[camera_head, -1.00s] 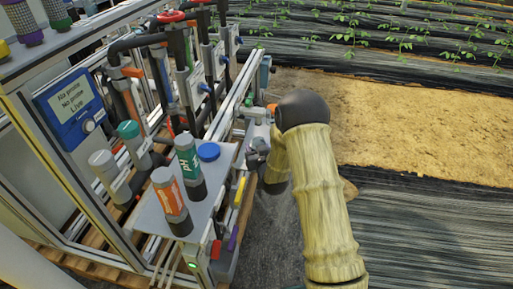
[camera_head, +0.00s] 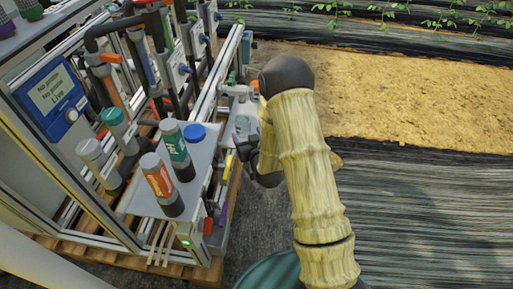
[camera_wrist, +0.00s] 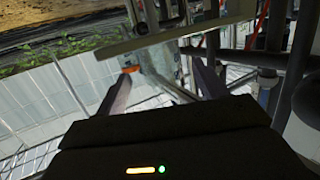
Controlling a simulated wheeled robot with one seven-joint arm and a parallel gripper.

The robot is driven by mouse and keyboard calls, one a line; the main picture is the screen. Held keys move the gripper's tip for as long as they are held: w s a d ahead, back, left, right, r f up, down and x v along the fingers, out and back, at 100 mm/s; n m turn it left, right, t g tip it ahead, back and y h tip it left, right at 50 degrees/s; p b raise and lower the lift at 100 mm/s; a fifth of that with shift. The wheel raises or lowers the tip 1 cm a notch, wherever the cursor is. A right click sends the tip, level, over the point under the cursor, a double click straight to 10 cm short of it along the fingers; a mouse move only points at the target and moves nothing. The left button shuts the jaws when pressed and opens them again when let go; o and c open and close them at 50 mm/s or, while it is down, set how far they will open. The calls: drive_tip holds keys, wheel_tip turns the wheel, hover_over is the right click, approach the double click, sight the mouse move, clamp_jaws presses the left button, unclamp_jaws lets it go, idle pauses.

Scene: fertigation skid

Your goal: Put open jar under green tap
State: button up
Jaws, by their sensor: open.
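My gripper (camera_head: 246,152) is at the front edge of the skid, just right of the shelf, partly hidden by my forearm. Its fingers are apart in the wrist view (camera_wrist: 162,88). A clear, glass-like jar (camera_head: 242,127) seems to stand just beyond the fingers. In the wrist view a see-through shape (camera_wrist: 165,62) shows between and beyond the fingertips; I cannot tell whether they touch it. A small green part (camera_head: 232,77), possibly the green tap, shows above and left of the jar on the skid's front rail. An orange part shows in the wrist view (camera_wrist: 130,69).
The grey shelf (camera_head: 150,204) holds an orange-labelled bottle (camera_head: 160,180), a green-labelled pH bottle (camera_head: 176,150) and a blue-topped item (camera_head: 194,132). Pipes and valves crowd the skid behind. A grey beam (camera_wrist: 175,38) crosses above the fingertips. Open ground lies to the right.

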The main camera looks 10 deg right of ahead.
drive_tip(key=p+v, duration=0.3)
drive_tip(key=v, duration=0.6)
drive_tip(key=shift+s, duration=0.4)
drive_tip(key=s+d+r+m+g+h+p, duration=0.1)
drive_tip(key=s+d+r+g+p, duration=0.1)
drive_tip(key=s+r+g+p, duration=0.5)
drive_tip(key=s+d+r+m+g+h+p, duration=0.1)
drive_tip(key=s+d+r+g, duration=0.1)
drive_tip(key=s+r+g, duration=0.65)
wheel_tip(320, 180, up, 42)
drive_tip(key=s+t+p, duration=0.1)
drive_tip(key=t+p, duration=0.1)
drive_tip(key=p, duration=3.5)
drive_tip(key=shift+d+f, duration=0.2)
drive_tip(key=shift+d, duration=0.05)
